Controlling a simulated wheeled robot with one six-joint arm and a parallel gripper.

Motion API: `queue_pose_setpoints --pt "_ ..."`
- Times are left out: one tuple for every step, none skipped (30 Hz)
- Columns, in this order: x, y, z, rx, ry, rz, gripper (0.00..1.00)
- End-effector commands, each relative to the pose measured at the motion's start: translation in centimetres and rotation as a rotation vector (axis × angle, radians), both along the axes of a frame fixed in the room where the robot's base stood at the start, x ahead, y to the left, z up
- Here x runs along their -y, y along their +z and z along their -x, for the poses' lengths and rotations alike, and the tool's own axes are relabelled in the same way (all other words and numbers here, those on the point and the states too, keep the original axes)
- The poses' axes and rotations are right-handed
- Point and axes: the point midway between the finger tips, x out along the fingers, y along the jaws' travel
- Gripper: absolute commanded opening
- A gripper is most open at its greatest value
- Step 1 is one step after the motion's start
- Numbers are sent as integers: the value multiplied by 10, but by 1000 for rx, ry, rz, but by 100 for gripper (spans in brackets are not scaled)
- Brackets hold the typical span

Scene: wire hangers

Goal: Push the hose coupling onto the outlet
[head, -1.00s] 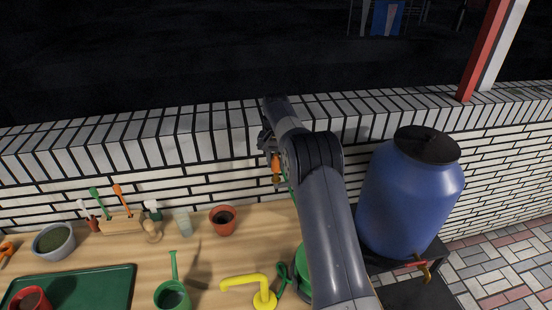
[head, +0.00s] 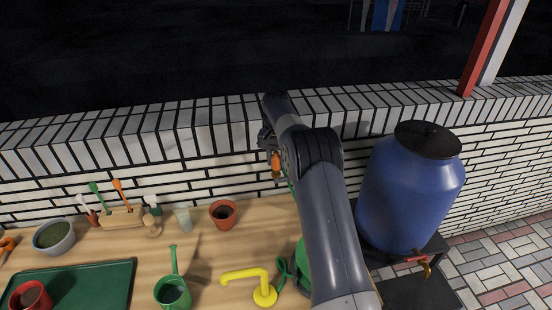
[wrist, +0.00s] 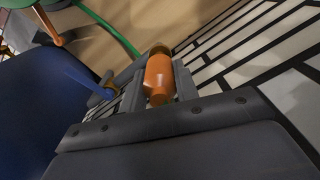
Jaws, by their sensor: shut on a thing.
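My gripper (wrist: 159,88) is shut on the orange hose coupling (wrist: 159,75). A brass-coloured end shows at the coupling's far tip. In the head view the orange coupling (head: 276,160) shows beside my gripper (head: 270,150), above the bench and near the white brick wall. The brass tap (head: 426,268) with a red handle sits low on the blue barrel, to the right and apart from the coupling. In the wrist view, a blue lever (wrist: 88,80) with a brass part lies left of the coupling; I cannot tell whether it is the outlet. My arm hides part of the scene.
The blue barrel (head: 405,195) stands right of my arm. The wooden bench (head: 110,252) carries a yellow pipe (head: 245,275), a green watering can (head: 172,290), a terracotta pot (head: 223,213) and a green tray (head: 100,285). A green hose (wrist: 105,28) crosses the wrist view's top.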

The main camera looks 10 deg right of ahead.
Motion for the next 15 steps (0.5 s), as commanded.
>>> queue_pose_setpoints --pt "0 -2 0 0 0 0 5" --pt "0 -3 0 0 0 0 5" --pt "0 -4 0 0 0 0 5" --pt "0 -5 0 0 0 0 5" --pt "0 -6 0 0 0 0 5" --pt "0 -8 0 0 0 0 5" --pt "0 -8 0 0 0 0 5" --pt "0 -9 0 0 0 0 5" --pt "0 -11 0 -1 0 0 5" --pt "0 -12 0 -1 0 0 5" --pt "0 -12 0 -1 0 0 5" --pt "0 -14 0 -1 0 0 5" --pt "0 -15 0 -1 0 0 5" --pt "0 -15 0 -1 0 0 5" --pt "0 -17 0 -1 0 0 5"
